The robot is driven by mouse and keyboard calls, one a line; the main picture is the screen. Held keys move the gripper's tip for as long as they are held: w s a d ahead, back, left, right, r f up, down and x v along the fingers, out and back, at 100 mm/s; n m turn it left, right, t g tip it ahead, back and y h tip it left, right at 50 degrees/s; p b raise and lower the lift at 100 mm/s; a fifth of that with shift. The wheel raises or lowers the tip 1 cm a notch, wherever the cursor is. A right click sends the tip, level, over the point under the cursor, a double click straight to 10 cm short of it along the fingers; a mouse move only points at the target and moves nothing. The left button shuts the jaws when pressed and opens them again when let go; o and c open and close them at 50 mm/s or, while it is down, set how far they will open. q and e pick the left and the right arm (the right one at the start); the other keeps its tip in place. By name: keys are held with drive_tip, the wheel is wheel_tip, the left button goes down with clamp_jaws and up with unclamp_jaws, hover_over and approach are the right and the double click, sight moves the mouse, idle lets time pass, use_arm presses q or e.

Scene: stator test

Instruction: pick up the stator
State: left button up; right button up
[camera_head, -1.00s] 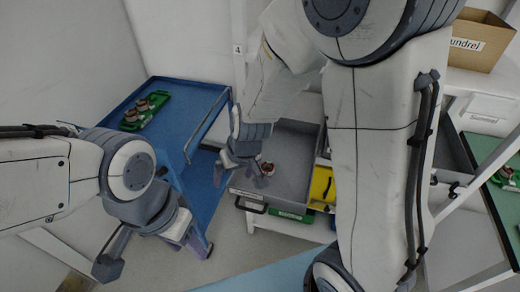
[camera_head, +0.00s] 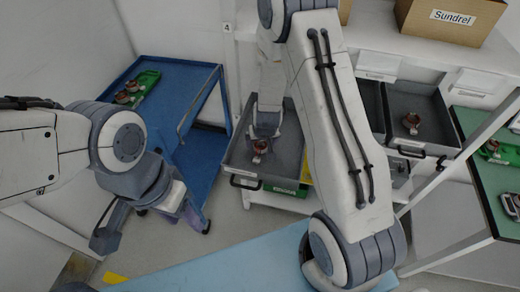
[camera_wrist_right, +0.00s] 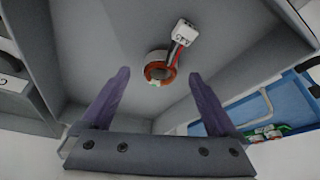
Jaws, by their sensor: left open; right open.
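A stator (camera_head: 260,147), a copper-red ring with a pale connector, lies in a grey open bin (camera_head: 236,160) at the centre. In the right wrist view the stator (camera_wrist_right: 158,72) lies on the bin floor beyond the fingertips, roughly centred between them, with red wires running to a white connector block (camera_wrist_right: 186,33). My right gripper (camera_head: 264,133) is open and empty, just behind the stator in the head view; its purple fingers (camera_wrist_right: 160,85) are apart from it. My left gripper (camera_head: 150,222) is open and empty in front of the blue cart, far from the stator.
A blue cart (camera_head: 196,78) holds a green tray with stators (camera_head: 130,92). Another grey bin (camera_head: 440,112) holds a stator (camera_head: 411,121). A green-topped table (camera_head: 480,190) stands at right. A cardboard box (camera_head: 452,18) sits on the shelf. Bin walls surround my right gripper.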

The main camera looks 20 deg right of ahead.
drive_tip(key=shift+x, duration=1.25)
clamp_jaws()
drive_tip(key=shift+r, duration=0.15)
